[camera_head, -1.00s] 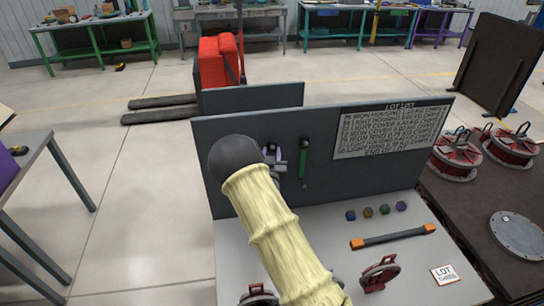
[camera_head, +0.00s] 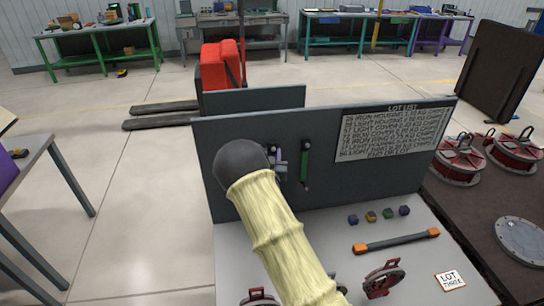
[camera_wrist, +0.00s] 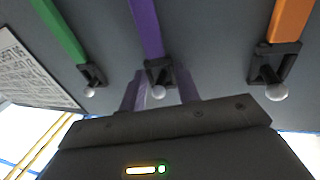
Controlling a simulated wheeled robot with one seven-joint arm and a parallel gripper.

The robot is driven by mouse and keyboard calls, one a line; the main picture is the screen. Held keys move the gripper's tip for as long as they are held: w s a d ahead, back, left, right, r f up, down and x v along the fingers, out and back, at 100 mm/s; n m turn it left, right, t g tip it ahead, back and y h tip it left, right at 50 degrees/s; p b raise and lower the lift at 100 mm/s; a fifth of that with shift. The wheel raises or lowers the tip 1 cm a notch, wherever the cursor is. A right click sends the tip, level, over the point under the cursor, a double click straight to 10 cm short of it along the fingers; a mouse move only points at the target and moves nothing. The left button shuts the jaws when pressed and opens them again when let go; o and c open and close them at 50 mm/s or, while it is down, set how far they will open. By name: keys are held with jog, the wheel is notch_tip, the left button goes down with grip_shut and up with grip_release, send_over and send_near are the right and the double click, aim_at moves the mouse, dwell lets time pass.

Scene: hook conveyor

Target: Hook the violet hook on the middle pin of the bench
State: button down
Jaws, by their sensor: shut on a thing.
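The violet hook (camera_wrist: 146,28) is in the middle of the wrist view, its black head (camera_wrist: 158,70) at the middle pin (camera_wrist: 158,92), whose pale ball end shows. I cannot tell whether the head is seated on the pin. My gripper (camera_wrist: 160,89) is shut on the violet hook, close to the panel. In the head view my arm hides most of the gripper, and only a bit of violet (camera_head: 277,158) shows beside the dark wrist.
A green hook (camera_head: 305,165) is at one neighbouring pin; an orange hook (camera_wrist: 289,20) is at the other. The grey panel (camera_head: 385,177) carries a lot list. On the bench lie several small coloured blocks (camera_head: 371,216), an orange-ended bar (camera_head: 395,242) and a red wheel-like part (camera_head: 383,279).

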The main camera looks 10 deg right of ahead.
dwell(0.3)
jog(key=c, duration=1)
grip_release()
jog(key=shift+w+f, duration=0.1)
jog(key=shift+w, duration=0.05)
jog(key=shift+o, duration=0.4)
jog(key=shift+d, duration=0.1)
jog(key=shift+a, duration=0.25)
jog(key=shift+s+f, duration=0.1)
jog(key=shift+s, duration=0.1)
jog(key=b+v, duration=0.7)
jog(key=v, duration=1)
jog(key=shift+d, duration=0.2)
